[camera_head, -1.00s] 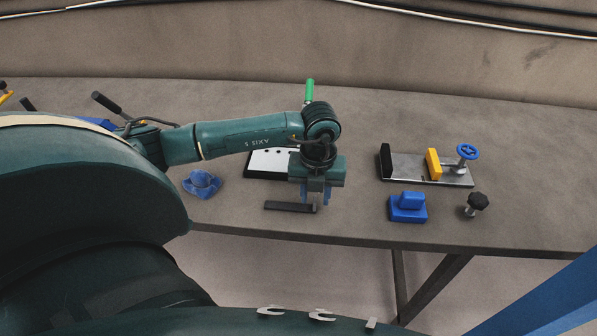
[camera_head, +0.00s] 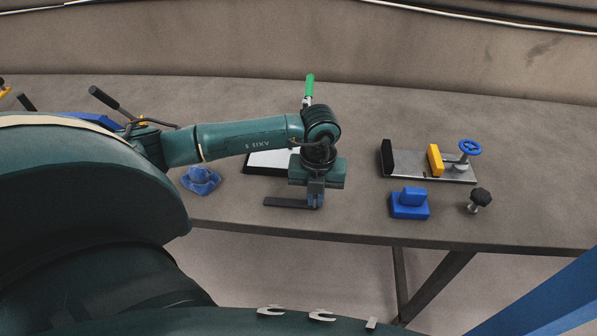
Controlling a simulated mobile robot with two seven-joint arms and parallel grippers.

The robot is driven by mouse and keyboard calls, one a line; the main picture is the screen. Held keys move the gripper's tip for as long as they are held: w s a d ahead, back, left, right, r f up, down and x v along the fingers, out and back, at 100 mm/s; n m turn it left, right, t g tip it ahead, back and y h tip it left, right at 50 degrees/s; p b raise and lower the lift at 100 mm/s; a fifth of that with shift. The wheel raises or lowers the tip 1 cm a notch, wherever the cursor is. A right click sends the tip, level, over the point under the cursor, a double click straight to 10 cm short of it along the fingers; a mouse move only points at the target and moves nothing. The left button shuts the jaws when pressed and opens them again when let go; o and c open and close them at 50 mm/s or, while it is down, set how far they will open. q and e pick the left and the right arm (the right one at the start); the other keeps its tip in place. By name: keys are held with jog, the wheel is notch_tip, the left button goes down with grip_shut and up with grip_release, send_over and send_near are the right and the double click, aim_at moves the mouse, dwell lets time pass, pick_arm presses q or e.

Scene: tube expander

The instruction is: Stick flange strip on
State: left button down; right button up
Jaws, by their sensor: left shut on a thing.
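A white plate with a dark border (camera_head: 268,162) lies behind the strip, partly hidden by my left arm and gripper. My right gripper is not in view.
A green-handled tool (camera_head: 309,88) rises behind my wrist. A crumpled blue cloth (camera_head: 201,181) lies left. At right are a vise-like fixture (camera_head: 399,172) with a yellow jaw and blue handwheel, a blue block (camera_head: 410,206) and a black knob (camera_head: 481,197). The table (camera_head: 520,150) is clear further right.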

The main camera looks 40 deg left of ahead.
pick_arm(q)
jog(key=shift+r, duration=0.1)
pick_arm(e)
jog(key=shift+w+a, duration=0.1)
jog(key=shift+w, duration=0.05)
